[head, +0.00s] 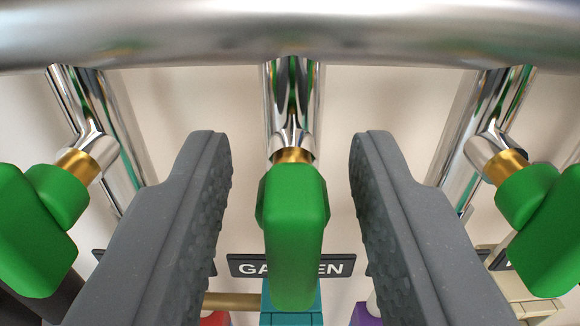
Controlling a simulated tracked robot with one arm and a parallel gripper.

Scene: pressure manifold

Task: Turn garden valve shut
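The garden valve has a green handle (293,235) in the middle of the head view, on a brass collar (292,156) below a chrome pipe (291,100). The handle points toward the bottom of the picture. A dark label (291,267) behind it is partly covered by the handle, with "GA" and "EN" showing. My gripper (291,140) is open, with one grey finger on each side of the handle. Clear gaps show between the handle and both fingers, and nothing is held.
A thick chrome pipe (290,35) runs across the top. Other green valve handles stand at the left (35,220) and right (545,220), close outside my fingers. Teal, red (215,318) and purple (367,315) parts sit low behind. A pale wall is at the back.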

